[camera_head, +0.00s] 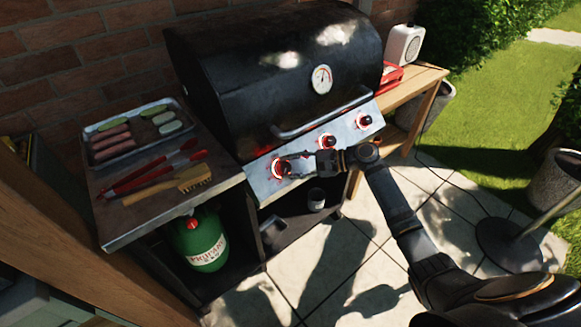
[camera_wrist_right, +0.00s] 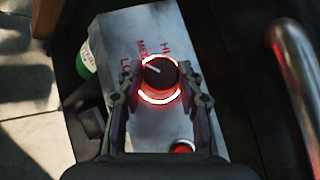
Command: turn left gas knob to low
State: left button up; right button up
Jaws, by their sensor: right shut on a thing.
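The left gas knob (camera_head: 277,168) is on the grill's sloping front panel, with a lit red ring around it. My right gripper (camera_head: 291,163) reaches it from the right and is shut on it. In the right wrist view the knob (camera_wrist_right: 160,73) sits between the two fingers of my right gripper (camera_wrist_right: 160,88). Its white pointer line aims up and left, roughly between the red middle and low labels. The high label is above the knob. The labels are partly hidden. My left gripper is out of view.
The middle knob (camera_head: 326,141) and right knob (camera_head: 363,121) sit farther along the panel. The lid handle (camera_head: 322,115) runs just above them. A food tray (camera_head: 110,157), tongs and a brush lie on the left side shelf. A green propane tank (camera_head: 201,240) stands below.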

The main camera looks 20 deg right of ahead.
jog(key=o, duration=1.2)
jog(key=shift+c, duration=0.2)
jog(key=shift+d, duration=0.1)
jog(key=v, duration=1.1)
jog(key=shift+s+d+r, duration=0.2)
jog(key=shift+s+d, duration=0.05)
jog(key=shift+d, duration=0.05)
